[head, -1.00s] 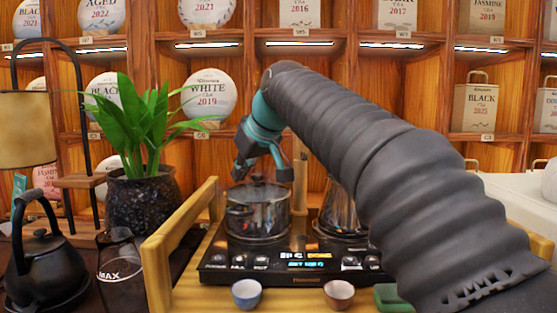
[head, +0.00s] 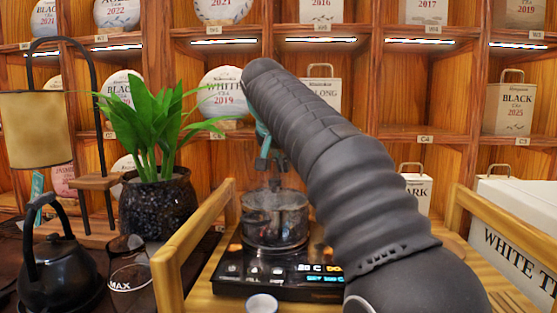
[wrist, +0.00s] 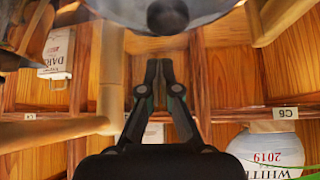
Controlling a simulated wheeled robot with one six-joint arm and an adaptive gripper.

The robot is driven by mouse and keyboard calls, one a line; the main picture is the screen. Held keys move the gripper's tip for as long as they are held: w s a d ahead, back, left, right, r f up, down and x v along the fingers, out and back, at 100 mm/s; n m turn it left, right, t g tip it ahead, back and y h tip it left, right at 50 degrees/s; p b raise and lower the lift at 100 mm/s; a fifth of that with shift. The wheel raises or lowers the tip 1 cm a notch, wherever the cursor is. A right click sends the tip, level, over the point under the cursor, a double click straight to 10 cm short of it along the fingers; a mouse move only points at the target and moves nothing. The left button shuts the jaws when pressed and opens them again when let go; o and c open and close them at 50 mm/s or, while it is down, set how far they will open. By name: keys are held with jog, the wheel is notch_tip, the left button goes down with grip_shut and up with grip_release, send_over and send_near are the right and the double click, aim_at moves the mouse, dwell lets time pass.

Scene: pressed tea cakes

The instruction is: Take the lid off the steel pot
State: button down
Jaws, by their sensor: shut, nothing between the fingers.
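The steel pot (head: 275,226) stands on the black cooktop (head: 230,272), partly behind my arm in the head view. Its lid seems to be on it, but the rim is hard to make out there. In the wrist view the lid (wrist: 122,10) shows at the top edge, cut off, with a dark round knob (wrist: 167,16). My gripper (head: 270,180) hangs just above the pot, pointing down. In the wrist view its fingers (wrist: 159,66) are together with nothing between them, and the knob is apart from the fingertips.
A wooden tray with raised side rails (head: 195,238) surrounds the cooktop. A potted plant (head: 158,205), a black kettle (head: 60,262) and a glass jug (head: 130,272) stand left. A small cup (head: 262,304) is in front. Shelves of tea cakes fill the back.

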aim_at(280, 189)
jog(key=x, duration=0.6)
jog(key=shift+b, duration=0.3)
jog(key=shift+a+f, duration=0.1)
jog(key=shift+a, duration=0.05)
jog(key=shift+s+a+b, duration=0.15)
jog(key=shift+s+b, duration=0.1)
jog(key=shift+s, duration=0.65)
jog(key=shift+s+a+b, duration=0.2)
jog(key=shift+s+b, duration=0.05)
jog(key=shift+s, duration=0.6)
jog(key=shift+s+a+b, duration=0.15)
jog(key=shift+s+b, duration=0.1)
jog(key=shift+s, duration=0.65)
